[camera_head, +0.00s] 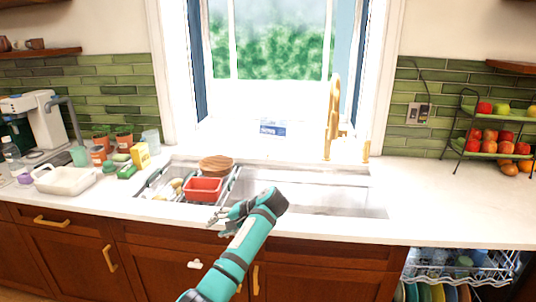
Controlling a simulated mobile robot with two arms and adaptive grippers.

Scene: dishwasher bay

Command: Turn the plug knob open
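I cannot make out a plug knob for certain. A small white fitting (194,264) sits on the front of the wooden cabinet below the sink, left of and below my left gripper. A short gold fitting (365,149) stands on the counter right of the gold tap (332,122), behind the sink (316,191). My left gripper (216,217) is over the sink's front edge, its fingers pointing left, apart from both fittings. The fingers are small and overlap, so their opening is unclear. My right gripper is out of view.
A red tub (203,190) and a rack with dishes stand at the sink's left. A white tray (65,180), pots and a coffee machine (34,115) crowd the left counter. A fruit stand (489,153) is at right. The dishwasher rack (470,266) is pulled out below right.

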